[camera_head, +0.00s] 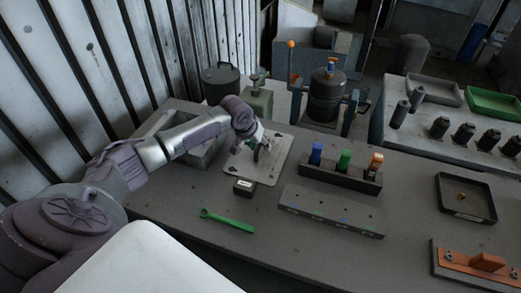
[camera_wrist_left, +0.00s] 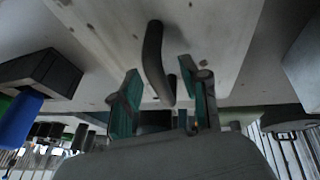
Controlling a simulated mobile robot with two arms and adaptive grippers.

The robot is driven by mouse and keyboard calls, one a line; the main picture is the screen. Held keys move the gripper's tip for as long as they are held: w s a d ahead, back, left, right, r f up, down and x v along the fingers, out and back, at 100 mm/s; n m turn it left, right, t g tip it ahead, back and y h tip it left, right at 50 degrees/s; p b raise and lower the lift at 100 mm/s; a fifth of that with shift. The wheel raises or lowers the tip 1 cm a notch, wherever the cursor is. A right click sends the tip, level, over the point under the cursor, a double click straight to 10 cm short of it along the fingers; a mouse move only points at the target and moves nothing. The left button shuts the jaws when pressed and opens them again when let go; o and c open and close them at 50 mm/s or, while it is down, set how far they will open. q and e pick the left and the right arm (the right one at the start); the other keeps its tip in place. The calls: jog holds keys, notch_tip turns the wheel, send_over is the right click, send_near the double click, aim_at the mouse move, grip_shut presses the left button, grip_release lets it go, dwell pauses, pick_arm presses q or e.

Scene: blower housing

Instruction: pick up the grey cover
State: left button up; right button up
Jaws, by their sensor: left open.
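The grey cover (camera_head: 272,168) is a flat, light grey plate with small dark marks near its corners, lying on the dark workbench. It also shows in the left wrist view (camera_wrist_left: 215,35), with a dark curved handle (camera_wrist_left: 154,60) standing out from it. My left gripper (camera_head: 252,148) is over the cover, partly hiding its middle. In the left wrist view the gripper (camera_wrist_left: 165,98) is open, with green-padded fingers on either side of the handle's line. I cannot tell whether the fingers touch it. My right gripper is not in view.
A small black labelled box (camera_head: 245,187) and green wrench (camera_head: 228,219) lie in front of the cover. To its right are a rack with coloured items (camera_head: 338,181) and a grey block (camera_head: 330,212). A grey open housing (camera_head: 180,122) is behind my left arm.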

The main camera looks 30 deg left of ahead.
pick_arm(q)
jog(key=shift+c, duration=0.5)
grip_shut()
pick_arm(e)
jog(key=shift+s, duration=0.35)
pick_arm(q)
jog(key=shift+r, duration=0.15)
notch_tip(320, 180, up, 10)
jog(key=shift+f+b, duration=0.2)
jog(key=shift+b, duration=0.8)
jog(key=shift+s, duration=0.1)
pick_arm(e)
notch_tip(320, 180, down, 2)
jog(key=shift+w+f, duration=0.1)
